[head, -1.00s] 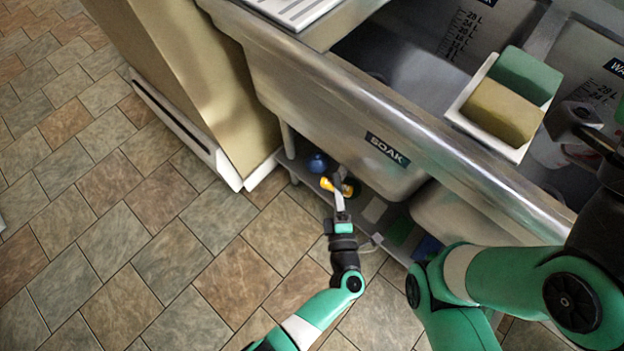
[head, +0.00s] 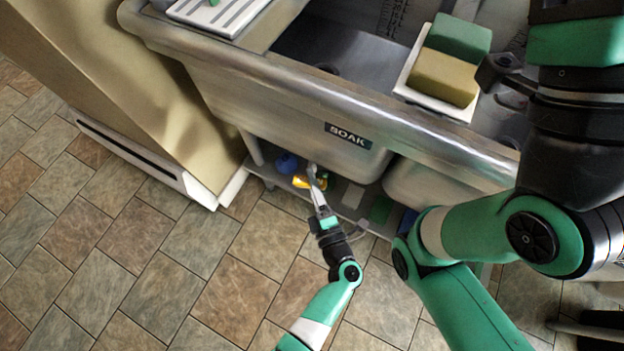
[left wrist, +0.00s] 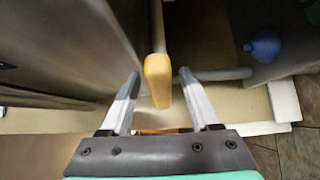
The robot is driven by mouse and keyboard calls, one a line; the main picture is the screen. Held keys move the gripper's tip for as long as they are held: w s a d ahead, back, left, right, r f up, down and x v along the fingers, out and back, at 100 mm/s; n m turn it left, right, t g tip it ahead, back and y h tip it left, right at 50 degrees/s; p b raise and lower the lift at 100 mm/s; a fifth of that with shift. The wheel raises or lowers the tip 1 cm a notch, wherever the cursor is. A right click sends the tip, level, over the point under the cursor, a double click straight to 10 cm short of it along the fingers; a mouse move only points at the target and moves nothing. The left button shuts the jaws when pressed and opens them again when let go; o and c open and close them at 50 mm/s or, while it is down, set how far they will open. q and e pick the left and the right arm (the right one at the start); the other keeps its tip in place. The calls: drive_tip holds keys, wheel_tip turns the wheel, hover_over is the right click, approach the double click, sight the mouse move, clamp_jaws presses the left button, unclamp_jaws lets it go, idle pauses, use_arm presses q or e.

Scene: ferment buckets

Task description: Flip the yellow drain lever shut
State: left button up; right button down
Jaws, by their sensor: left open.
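The yellow drain lever (left wrist: 158,80) shows in the left wrist view as a flat, rounded yellow handle on a grey metal stem. My left gripper (left wrist: 158,74) is open, with one finger on each side of the handle and visible gaps on both sides. In the head view my left gripper (head: 314,172) is under the front of the sink basin labelled SOAK (head: 348,136). A yellow patch (head: 301,182) shows beside its fingers there; I cannot tell whether it is the lever. My right arm fills the upper right; its dark gripper (head: 503,73) is partly hidden.
A blue rounded object (head: 286,163) sits on the lower shelf (head: 345,208), left of my left gripper. A white tray (head: 411,88) with green and tan blocks rests on the sink. A beige cabinet (head: 120,90) stands at left. Open tiled floor lies in front.

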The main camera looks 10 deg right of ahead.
use_arm(q)
drive_tip(key=s+d+p, duration=0.1)
drive_tip(key=s+p, duration=0.2)
drive_tip(key=s, duration=0.8)
drive_tip(key=shift+d, duration=0.1)
